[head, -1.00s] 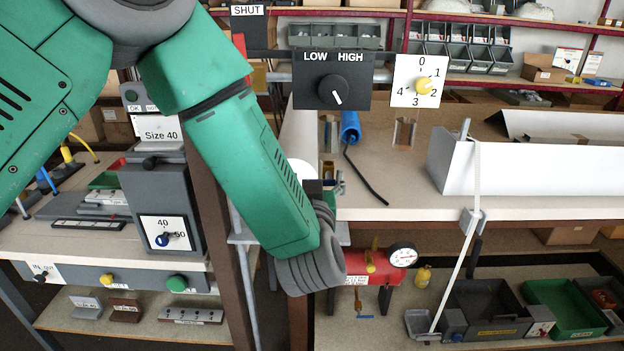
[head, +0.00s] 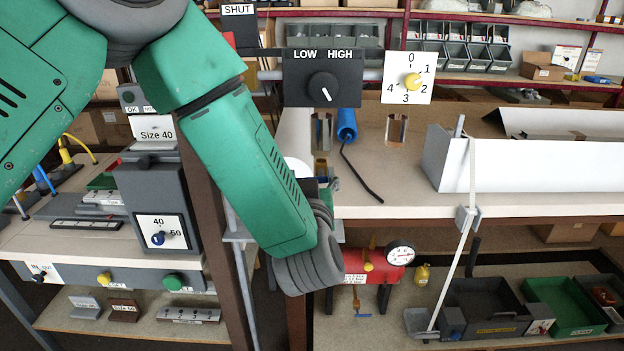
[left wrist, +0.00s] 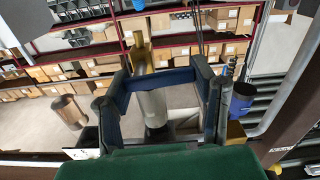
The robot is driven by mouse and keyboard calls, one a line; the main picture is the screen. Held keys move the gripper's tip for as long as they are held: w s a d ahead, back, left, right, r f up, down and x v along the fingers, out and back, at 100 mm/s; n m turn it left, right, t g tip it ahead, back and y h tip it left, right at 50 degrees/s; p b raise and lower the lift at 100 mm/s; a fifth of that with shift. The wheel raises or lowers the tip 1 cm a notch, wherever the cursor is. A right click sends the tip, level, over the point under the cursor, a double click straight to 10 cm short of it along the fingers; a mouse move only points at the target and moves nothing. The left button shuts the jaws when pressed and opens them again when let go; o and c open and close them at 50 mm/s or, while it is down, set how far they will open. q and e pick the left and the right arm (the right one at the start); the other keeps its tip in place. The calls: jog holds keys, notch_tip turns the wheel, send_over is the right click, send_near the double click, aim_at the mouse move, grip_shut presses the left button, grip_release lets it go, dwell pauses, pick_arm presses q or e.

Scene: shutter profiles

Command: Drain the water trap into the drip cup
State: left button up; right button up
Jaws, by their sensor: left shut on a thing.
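My left gripper (left wrist: 160,78) shows in the left wrist view, its blue-padded fingers closed in around a pale grey cylinder (left wrist: 152,106) with a yellow upper part (left wrist: 140,54). I cannot tell for sure whether this is the water trap. A dark blue cup-like vessel (left wrist: 242,100) stands to the right of the fingers, apart from them; it may be the drip cup. In the head view my green left forearm and grey wrist hide the gripper and what it holds. My right gripper is not in view.
A red tank (head: 375,262) with a gauge (head: 400,254) sits right of my wrist below the bench. A LOW/HIGH knob box (head: 322,78) and a yellow-knob dial (head: 408,78) are above. A long white profile (head: 540,168) lies right. A brown cylinder (left wrist: 70,112) is left of the fingers.

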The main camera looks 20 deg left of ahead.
pick_arm(q)
jog(key=shift+f+n+b, duration=0.2)
jog(key=shift+n+b, duration=0.35)
jog(key=shift+n, duration=0.65)
jog(key=n+b, duration=0.1)
jog(key=n, duration=0.1)
jog(key=f+n+b, duration=0.1)
jog(key=n+b, duration=0.1)
jog(key=n, duration=0.2)
jog(key=n+b, duration=0.2)
jog(key=n, duration=0.1)
jog(key=shift+w+d+f, duration=0.1)
jog(key=shift+d+f, duration=0.1)
jog(key=shift+f, duration=0.1)
jog(key=n+b, duration=0.1)
jog(key=n, duration=0.1)
jog(key=n+b, duration=0.1)
jog(key=n, duration=0.1)
jog(key=shift+d+f+b, duration=0.2)
jog(key=shift+d+b, duration=0.15)
jog(key=shift+b, duration=0.05)
jog(key=shift+n, duration=0.3)
jog(key=o, duration=0.9)
jog(key=shift+o, duration=1.4)
